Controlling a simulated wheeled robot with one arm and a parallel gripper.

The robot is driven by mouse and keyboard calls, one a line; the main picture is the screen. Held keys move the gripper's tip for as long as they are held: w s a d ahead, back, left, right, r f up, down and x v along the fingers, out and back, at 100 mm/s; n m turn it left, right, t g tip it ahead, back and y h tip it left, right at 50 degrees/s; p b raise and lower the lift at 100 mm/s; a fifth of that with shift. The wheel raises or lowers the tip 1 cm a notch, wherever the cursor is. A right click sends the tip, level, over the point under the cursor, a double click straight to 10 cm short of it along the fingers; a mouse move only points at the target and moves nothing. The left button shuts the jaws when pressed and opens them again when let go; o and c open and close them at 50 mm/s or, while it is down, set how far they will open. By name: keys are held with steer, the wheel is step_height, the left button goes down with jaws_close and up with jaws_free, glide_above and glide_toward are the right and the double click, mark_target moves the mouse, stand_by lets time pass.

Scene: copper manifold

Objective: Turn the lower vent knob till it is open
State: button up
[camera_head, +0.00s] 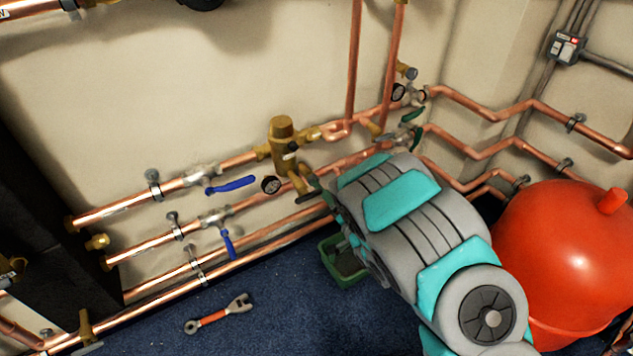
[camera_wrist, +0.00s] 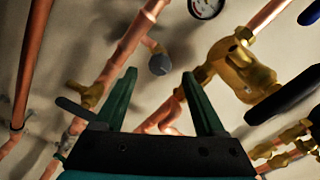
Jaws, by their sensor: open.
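In the wrist view a small round grey knob (camera_wrist: 160,64) stands on a short brass stem off a copper pipe. It lies in line with the gap between my fingertips, seemingly beyond them; I cannot tell the exact distance. My gripper (camera_wrist: 159,76) is open, its two dark green fingers apart with nothing held. In the head view my arm hides most of the gripper and this knob. Another grey knob (camera_head: 411,73) shows in the head view on the upper pipework, right of the vertical pipes. I cannot read either knob's turn position.
Blue lever handles (camera_head: 231,185) are on the left pipes. A red tank (camera_head: 565,260) stands at right. A green crate (camera_head: 343,277) and a wrench (camera_head: 218,314) lie on the floor.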

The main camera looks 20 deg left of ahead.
mark_target(313, 179)
steer(key=shift+x, duration=3.15)
steer(key=shift+c, duration=0.4)
jaws_close()
